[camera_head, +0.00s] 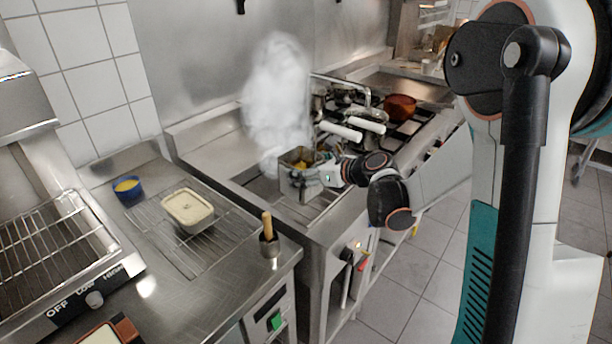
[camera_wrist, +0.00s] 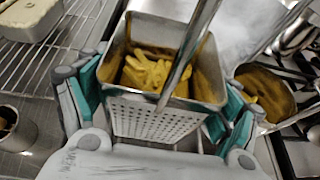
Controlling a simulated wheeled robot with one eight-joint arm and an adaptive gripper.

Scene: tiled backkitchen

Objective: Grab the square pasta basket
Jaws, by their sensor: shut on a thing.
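The square pasta basket (camera_head: 294,182) is a perforated metal basket with yellow pasta in it, above the cooker well in the head view. In the wrist view the basket (camera_wrist: 152,118) stands between the teal-edged fingers of my gripper (camera_wrist: 160,105), with a metal handle rising across it. My gripper (camera_head: 328,174) is shut on the basket from its right side in the head view. Steam partly hides the area behind the basket. I cannot tell whether the basket is clear of the well.
A second basket or pan (camera_wrist: 265,92) with yellowish contents is right of my gripper. A rectangular container (camera_head: 188,211) sits on a wire rack at left, near a blue bowl (camera_head: 128,189) and a pot with a wooden handle (camera_head: 269,246). White-handled pans (camera_head: 341,131) stand behind.

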